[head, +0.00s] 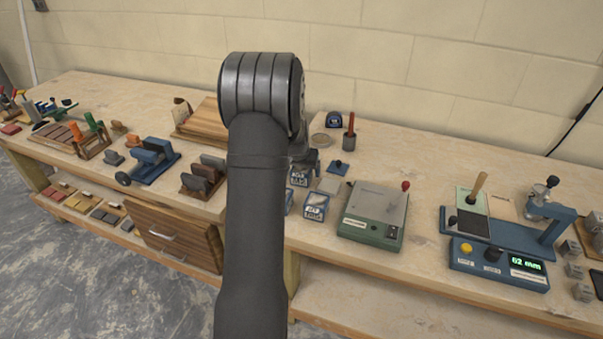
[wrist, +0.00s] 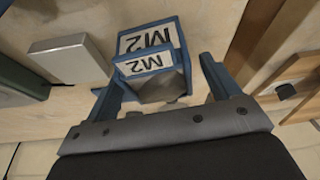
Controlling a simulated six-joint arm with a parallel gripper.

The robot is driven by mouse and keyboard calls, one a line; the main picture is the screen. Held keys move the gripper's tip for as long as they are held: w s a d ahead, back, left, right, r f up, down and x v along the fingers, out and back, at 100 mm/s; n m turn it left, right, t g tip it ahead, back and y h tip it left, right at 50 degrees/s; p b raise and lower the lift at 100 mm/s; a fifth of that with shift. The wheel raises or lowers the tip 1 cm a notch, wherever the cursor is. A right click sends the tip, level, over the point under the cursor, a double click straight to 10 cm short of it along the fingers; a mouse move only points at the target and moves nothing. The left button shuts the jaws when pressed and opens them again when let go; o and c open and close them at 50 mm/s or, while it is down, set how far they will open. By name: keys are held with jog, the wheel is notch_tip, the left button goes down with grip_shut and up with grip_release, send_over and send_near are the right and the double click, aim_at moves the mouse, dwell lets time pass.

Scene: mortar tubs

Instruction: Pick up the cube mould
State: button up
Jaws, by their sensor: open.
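In the wrist view a small blue box labelled M2 (wrist: 150,42) lies between the fingers of my gripper (wrist: 156,76); it appears to be the cube mould, though I cannot be sure. Its faces carry white M2 labels, and a grey surface shows on its near side. The two blue fingers are apart, one on each side of it, with gaps visible. In the head view my gripper (head: 308,160) is low over the bench, partly hidden by my arm, just above a blue labelled box (head: 298,179). A similar labelled box (head: 316,205) stands nearer the bench's front edge.
A grey flat block (wrist: 68,60) lies left of the box in the wrist view. In the head view a green device (head: 373,214) stands right of the boxes. A pot with a red-handled tool (head: 349,141) and a round dish (head: 320,139) stand behind.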

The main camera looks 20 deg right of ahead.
jog(key=shift+w+d+f, duration=0.1)
jog(key=shift+f, duration=0.15)
jog(key=c, duration=1.2)
jog(key=shift+c, duration=0.6)
jog(key=shift+r, duration=0.15)
